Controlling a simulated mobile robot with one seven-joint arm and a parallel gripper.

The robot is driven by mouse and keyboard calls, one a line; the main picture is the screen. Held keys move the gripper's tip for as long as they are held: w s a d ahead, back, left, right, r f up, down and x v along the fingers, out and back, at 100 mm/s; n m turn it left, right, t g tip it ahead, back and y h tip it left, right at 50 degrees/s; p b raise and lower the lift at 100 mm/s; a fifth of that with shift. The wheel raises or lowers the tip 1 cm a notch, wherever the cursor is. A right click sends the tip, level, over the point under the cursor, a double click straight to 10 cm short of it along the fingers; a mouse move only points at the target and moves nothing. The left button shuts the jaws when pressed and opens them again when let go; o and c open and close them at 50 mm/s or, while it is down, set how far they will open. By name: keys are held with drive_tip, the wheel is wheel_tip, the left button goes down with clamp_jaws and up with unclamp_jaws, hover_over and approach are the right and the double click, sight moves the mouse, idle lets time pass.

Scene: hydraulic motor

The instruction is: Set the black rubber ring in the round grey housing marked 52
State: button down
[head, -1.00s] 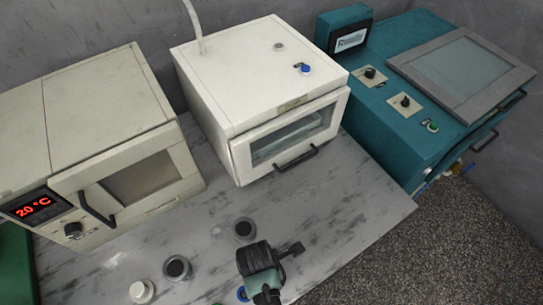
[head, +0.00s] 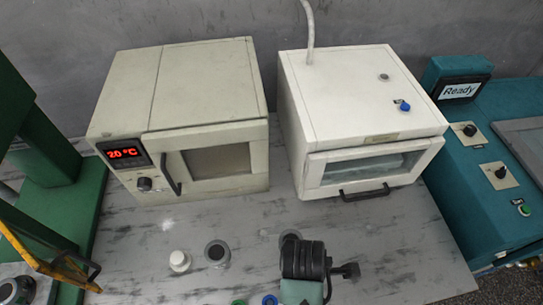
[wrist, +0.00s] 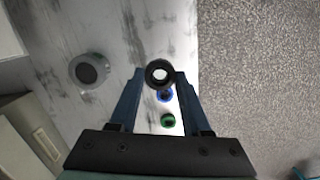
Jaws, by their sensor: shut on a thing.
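The black rubber ring (wrist: 152,68) is between the fingertips of my gripper (wrist: 160,76) in the wrist view, held above the table with a bright spot showing through its hole. A round grey housing (wrist: 89,70) with a dark centre stands on the table to the left of the ring, apart from it. No number 52 can be read on either. My fingertips are hidden in the head view.
A blue ring (wrist: 165,96) and a green ring (wrist: 168,121) lie below my gripper. A white capped piece (head: 179,261) stands left of the open housing. A beige oven (head: 200,100), a white oven (head: 350,95) and a teal machine (head: 490,180) line the back. The right table edge is near.

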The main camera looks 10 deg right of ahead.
drive_tip(key=shift+w+r+m, duration=0.2)
drive_tip(key=shift+w+m, duration=0.2)
drive_tip(key=shift+w, duration=0.05)
drive_tip(key=w+a+r+m, duration=0.2)
drive_tip(key=w+a+m, duration=0.1)
drive_tip(key=m, duration=0.4)
drive_tip(key=w+a+r+m+g+y, duration=0.1)
drive_tip(key=w+a+r+m, duration=0.1)
drive_tip(key=w+a+m, duration=0.2)
drive_tip(key=shift+w+a+m, duration=0.15)
drive_tip(key=shift+a+m, duration=1.05)
drive_tip(key=shift+m, duration=0.8)
drive_tip(key=shift+a, duration=0.1)
